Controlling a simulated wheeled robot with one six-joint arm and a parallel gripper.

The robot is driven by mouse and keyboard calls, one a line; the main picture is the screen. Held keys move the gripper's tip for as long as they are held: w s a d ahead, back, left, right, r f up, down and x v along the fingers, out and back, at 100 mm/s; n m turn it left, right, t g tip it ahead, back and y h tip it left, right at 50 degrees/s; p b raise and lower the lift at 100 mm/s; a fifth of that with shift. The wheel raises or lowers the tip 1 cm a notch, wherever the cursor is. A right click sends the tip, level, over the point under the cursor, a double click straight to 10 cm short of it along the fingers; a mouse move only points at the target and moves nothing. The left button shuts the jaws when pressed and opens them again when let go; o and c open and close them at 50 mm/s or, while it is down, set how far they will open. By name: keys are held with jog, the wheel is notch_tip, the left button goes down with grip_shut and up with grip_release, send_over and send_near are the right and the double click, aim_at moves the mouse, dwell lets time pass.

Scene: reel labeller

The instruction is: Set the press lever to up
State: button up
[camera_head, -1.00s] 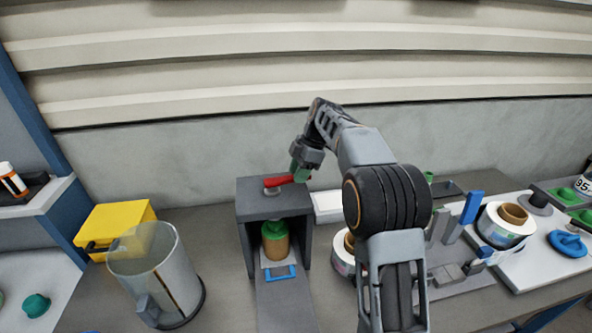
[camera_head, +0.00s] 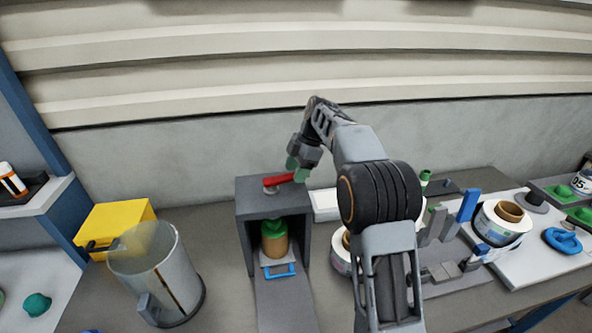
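A red lever (camera_head: 279,180) lies nearly flat on top of a dark grey box-shaped press (camera_head: 272,204), on a small round pivot. My gripper (camera_head: 298,171) has green fingertips and is at the lever's right end, pointing down. The fingertips look close to or touching the lever end; I cannot tell which. The gap between the fingers is not clear from this angle. A jar with a green lid (camera_head: 274,240) stands inside the press opening, on a plate with a blue handle (camera_head: 280,271).
A clear cylinder bin (camera_head: 160,275) and a yellow box (camera_head: 114,225) stand left of the press. White label reels (camera_head: 503,222), a blue upright lever (camera_head: 470,205) and grey fixtures are on the right. My arm hides part of the bench. A wall runs behind.

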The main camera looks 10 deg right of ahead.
jog(key=p+v, duration=0.1)
jog(key=v, duration=1.2)
jog(key=shift+d+r+p, duration=0.2)
jog(key=shift+r+p, duration=0.15)
